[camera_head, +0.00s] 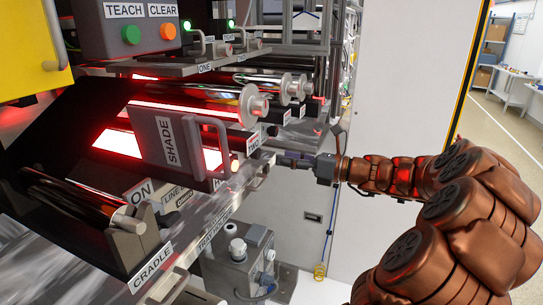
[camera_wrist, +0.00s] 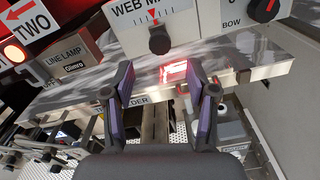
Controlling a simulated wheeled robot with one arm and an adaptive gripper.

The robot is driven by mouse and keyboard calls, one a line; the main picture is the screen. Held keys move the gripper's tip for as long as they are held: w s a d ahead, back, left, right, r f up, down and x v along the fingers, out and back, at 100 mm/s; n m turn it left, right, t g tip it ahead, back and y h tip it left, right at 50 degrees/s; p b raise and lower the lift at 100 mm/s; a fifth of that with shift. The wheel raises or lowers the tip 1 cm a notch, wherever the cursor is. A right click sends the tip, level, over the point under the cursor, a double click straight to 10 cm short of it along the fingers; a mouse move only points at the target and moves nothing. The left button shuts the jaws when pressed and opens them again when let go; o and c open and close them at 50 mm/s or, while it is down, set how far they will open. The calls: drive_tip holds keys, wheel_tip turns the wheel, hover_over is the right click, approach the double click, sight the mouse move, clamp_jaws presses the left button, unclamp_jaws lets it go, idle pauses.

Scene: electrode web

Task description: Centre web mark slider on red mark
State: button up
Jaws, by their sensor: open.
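The web mark panel (camera_wrist: 185,30) is at the top of the wrist view, its label partly cut off by the frame's edge. It carries a short scale with a red mark (camera_wrist: 155,14). A black slider knob (camera_wrist: 159,41) sits just below the scale. It looks close to the red mark, but I cannot tell whether it is exactly centred. My gripper (camera_wrist: 161,78) is open and empty, its fingers spread below the knob and apart from it. In the head view my gripper (camera_head: 283,160) is beside the machine's front rail; the web mark panel cannot be made out there.
A BOW panel with a black and red dial (camera_wrist: 264,10) is right of the web mark panel. The line lamp box (camera_wrist: 72,62) is to the left. A metal rail (camera_wrist: 235,72) runs below the panels. The SHADE plate (camera_head: 168,142) with its handle stands left of my gripper.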

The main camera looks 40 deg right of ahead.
drive_tip(key=shift+v, duration=1.45)
